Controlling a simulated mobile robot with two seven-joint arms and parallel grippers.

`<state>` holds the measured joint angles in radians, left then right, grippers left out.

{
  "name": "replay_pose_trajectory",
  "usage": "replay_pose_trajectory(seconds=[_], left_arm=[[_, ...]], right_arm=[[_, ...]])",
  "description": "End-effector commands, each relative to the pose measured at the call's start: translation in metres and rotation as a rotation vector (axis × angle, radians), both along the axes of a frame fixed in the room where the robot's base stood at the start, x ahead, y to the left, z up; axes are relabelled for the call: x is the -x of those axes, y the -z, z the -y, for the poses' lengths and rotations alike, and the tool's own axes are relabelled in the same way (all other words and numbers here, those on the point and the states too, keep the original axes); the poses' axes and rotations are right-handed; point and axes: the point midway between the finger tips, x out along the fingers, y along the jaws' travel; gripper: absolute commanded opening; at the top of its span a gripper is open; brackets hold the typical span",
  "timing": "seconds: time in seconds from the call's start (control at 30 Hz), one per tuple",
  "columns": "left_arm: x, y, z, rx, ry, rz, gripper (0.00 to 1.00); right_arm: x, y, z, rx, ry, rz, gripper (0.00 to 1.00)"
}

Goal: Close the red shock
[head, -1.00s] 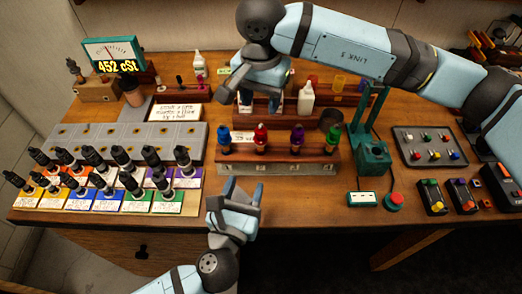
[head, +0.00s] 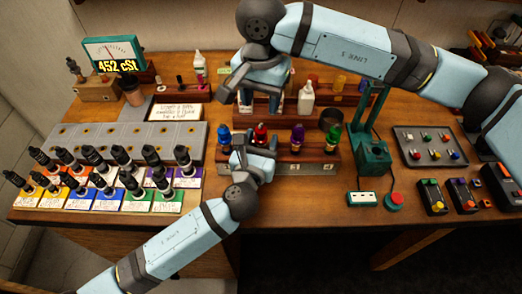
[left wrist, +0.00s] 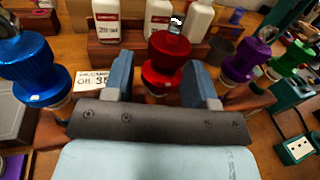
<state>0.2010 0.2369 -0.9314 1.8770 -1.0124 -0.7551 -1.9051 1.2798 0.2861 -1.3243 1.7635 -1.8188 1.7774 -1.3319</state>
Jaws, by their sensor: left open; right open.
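The red shock (head: 260,133) stands upright in the wooden rack (head: 318,152), between the blue shock (head: 224,137) on its left and the purple shock (head: 297,137) on its right. A green shock (head: 332,139) stands at the rack's right end. My left gripper (head: 256,145) is open at the front of the rack. In the left wrist view, the red shock (left wrist: 162,60) shows between its two blue fingers, and its lower part is hidden behind the gripper. My right gripper (head: 262,100) is open and empty above the shelf behind the rack.
White bottles (head: 306,97) stand behind the rack. A green press (head: 372,145) is to the right, with a red button (head: 394,200) in front. A meter (head: 112,55) reads 452 cSt.

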Motion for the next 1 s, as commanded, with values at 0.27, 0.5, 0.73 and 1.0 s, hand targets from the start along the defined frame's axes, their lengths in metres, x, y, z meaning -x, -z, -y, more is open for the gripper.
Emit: replay_pose_trajectory(seconds=[0.27,0.5,0.73,1.0], left_arm=[[0.0001,0.0001,-0.0001,0.000,0.000,0.000,0.38],[0.0001,0.0002,-0.0002,0.000,0.000,0.000,0.00],[0.0001,0.0002,-0.0002,-0.001,0.000,0.000,0.00],[0.0002,0.0004,-0.0003,-0.001,0.000,0.000,0.00]], right_arm=[[0.0000,0.0000,0.0000,0.000,0.000,0.000,0.49],[0.0000,-0.0001,0.0000,0.000,0.000,0.000,0.49],[-0.0002,-0.0013,-0.0002,0.001,0.162,0.005,0.49],[-0.0002,-0.0004,0.0005,-0.001,0.386,0.002,0.49]])
